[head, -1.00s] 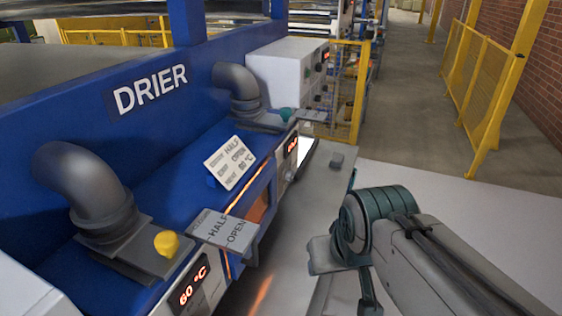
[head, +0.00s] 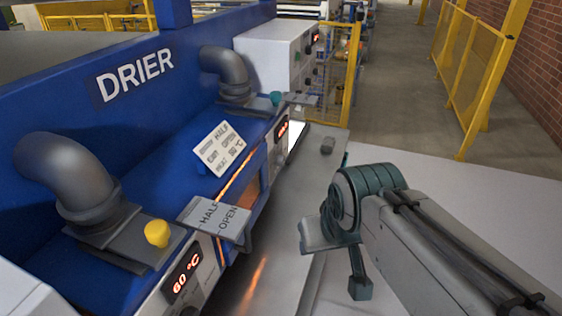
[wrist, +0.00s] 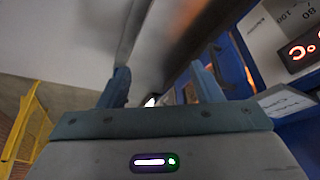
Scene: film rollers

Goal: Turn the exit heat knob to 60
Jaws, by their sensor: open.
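My gripper (wrist: 161,82) is open and empty in the wrist view, its two fingers wide apart. In the head view its fingertips cannot be made out; my arm is at the right, over the grey ledge. The near panel of the blue drier has a red display (head: 183,273) reading 60 °C, with a grey knob (head: 189,310) partly cut off below it. A second red display (head: 282,129) is on the far panel, too small to read. Its knob is not clear. The wrist view shows a red display (wrist: 303,48) at the right, apart from the fingers.
A grey plate (head: 215,218) marked HALF OPEN juts out from the drier. A tilted white card (head: 219,149) stands on the blue top. A yellow knob (head: 157,233) and a teal knob (head: 276,98) sit by the pipes. Open floor lies right, before a yellow fence (head: 470,75).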

